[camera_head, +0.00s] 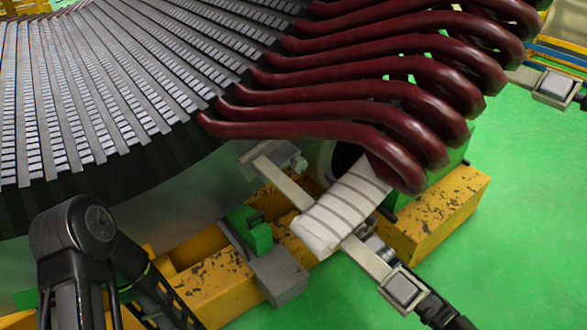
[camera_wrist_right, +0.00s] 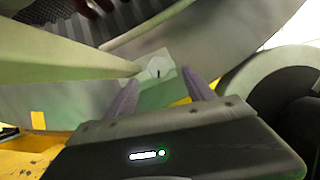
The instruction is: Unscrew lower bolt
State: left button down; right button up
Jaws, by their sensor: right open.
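In the right wrist view a pale hexagonal bolt head (camera_wrist_right: 157,68) with a dark mark stands on a pale greenish plate (camera_wrist_right: 149,98). My right gripper (camera_wrist_right: 160,83) has two purple fingers. They are apart, with the tips just below the bolt head, one on either side. I cannot tell whether they touch it, and nothing shows held between them. In the head view a metal bracket with a bolt-like part (camera_head: 292,158) sits by the stator wall. I cannot tell whether it is the same bolt. My left gripper is not in view.
The stator (camera_head: 195,190) fills the upper left, with dark red coils (camera_head: 350,90) overhanging at right. A white wrapped bar (camera_head: 343,205) crosses a metal bar (camera_head: 285,185). Yellow base beams (camera_head: 440,215) lie below. A pale bar (camera_wrist_right: 70,55) passes close left of the bolt.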

jog(key=shift+a, duration=0.1)
jog(key=b+x, duration=0.3)
jog(key=x, duration=0.4)
jog(key=shift+w+a, duration=0.25)
jog(key=shift+r, duration=0.15)
jog(key=shift+c, duration=0.4)
grip_shut()
